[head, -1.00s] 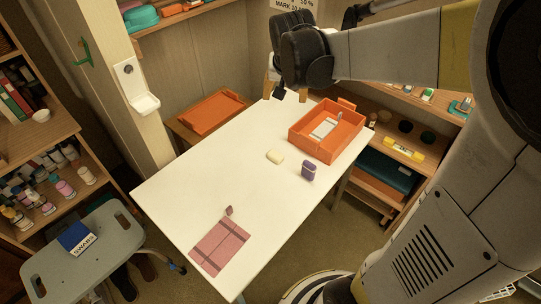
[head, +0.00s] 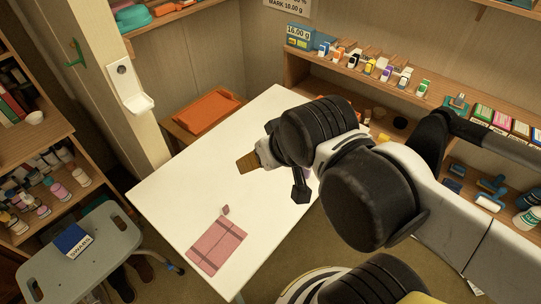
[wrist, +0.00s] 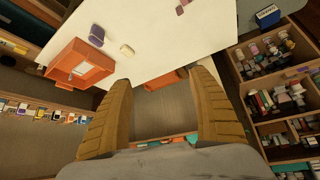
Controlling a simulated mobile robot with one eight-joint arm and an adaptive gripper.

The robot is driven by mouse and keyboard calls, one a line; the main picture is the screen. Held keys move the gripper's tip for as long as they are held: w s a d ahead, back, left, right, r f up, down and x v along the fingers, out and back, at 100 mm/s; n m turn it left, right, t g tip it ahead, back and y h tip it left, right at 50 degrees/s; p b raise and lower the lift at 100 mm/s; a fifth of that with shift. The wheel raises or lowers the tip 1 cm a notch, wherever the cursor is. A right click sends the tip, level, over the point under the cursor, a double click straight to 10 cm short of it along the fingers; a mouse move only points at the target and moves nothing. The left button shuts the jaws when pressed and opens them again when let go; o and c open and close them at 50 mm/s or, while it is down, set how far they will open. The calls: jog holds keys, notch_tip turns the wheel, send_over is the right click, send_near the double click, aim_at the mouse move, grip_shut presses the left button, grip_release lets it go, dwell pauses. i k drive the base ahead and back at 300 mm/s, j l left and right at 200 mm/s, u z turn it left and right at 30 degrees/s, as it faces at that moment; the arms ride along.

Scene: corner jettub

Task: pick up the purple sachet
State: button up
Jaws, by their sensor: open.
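The purple sachet (wrist: 97,35) shows in the wrist view at the upper left, on the white table (wrist: 165,45) near its edge. In the head view my arm covers nearly all of the sachet. My gripper (wrist: 160,78) is open and empty, its two tan fingers wide apart in the wrist view. The sachet lies beyond the left finger, not between the fingers. In the head view my gripper (head: 248,163) is above the table's middle, pointing left.
A pink cloth (head: 216,246) and a small pink piece (head: 226,210) lie near the table's front. The orange tray holds a pale item (wrist: 78,70). A grey stool (head: 80,262) stands at left. Shelves (head: 430,105) line the right wall.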

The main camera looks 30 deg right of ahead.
aim_at(307, 171)
jog(key=k+j+z, duration=0.1)
jog(key=z, duration=0.3)
jog(key=k+j+z, duration=0.15)
jog(key=z, duration=0.3)
jog(key=k+j+z, duration=0.15)
jog(key=z, duration=0.25)
jog(key=k+z, duration=0.15)
jog(key=z, duration=0.3)
jog(key=k+z, duration=0.2)
jog(key=z, duration=0.2)
